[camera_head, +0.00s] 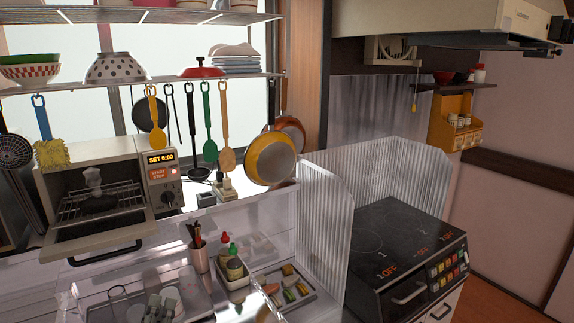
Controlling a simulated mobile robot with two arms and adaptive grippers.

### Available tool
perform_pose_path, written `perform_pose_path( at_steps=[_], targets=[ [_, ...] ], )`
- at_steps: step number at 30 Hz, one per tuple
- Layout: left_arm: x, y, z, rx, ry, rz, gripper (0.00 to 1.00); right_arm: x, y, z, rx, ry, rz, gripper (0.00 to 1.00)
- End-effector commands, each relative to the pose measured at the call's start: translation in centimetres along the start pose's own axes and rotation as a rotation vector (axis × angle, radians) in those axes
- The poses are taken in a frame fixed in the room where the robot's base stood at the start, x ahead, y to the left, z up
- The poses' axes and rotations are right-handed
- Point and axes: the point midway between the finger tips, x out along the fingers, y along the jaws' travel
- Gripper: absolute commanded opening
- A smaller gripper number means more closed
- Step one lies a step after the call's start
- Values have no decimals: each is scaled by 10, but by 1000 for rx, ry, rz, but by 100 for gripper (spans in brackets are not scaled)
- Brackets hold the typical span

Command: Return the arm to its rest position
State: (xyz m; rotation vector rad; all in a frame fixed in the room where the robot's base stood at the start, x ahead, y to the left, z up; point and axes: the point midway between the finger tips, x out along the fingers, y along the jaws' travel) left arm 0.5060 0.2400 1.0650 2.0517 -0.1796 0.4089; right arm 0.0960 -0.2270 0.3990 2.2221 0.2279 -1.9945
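My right gripper is not in view.
A toaster oven (160,184) with its door down stands behind, left. A utensil cup (199,257), condiment bottles (235,268) and a small tray (262,276) are right of the gripper. Utensils and pans hang above. A corrugated guard (325,215) fronts the stove (385,235).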

Motion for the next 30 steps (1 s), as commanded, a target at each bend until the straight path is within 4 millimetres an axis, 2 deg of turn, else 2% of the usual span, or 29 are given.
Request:
perform_pose_path(
  at_steps=[5,9,12,15,21,30],
  targets=[
    [-22,-7,61,181,-292,-71,32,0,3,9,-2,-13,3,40],
    [-57,-25,104,352,-547,-149,32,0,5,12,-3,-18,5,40],
    [-90,-42,126,471,-724,-214,32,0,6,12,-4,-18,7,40],
    [-128,-61,137,586,-897,-287,32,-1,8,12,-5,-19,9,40],
    [-206,-93,132,778,-1207,-448,32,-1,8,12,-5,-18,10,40],
    [-290,-111,98,929,-1514,-648,32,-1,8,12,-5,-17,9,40]
  ],
)
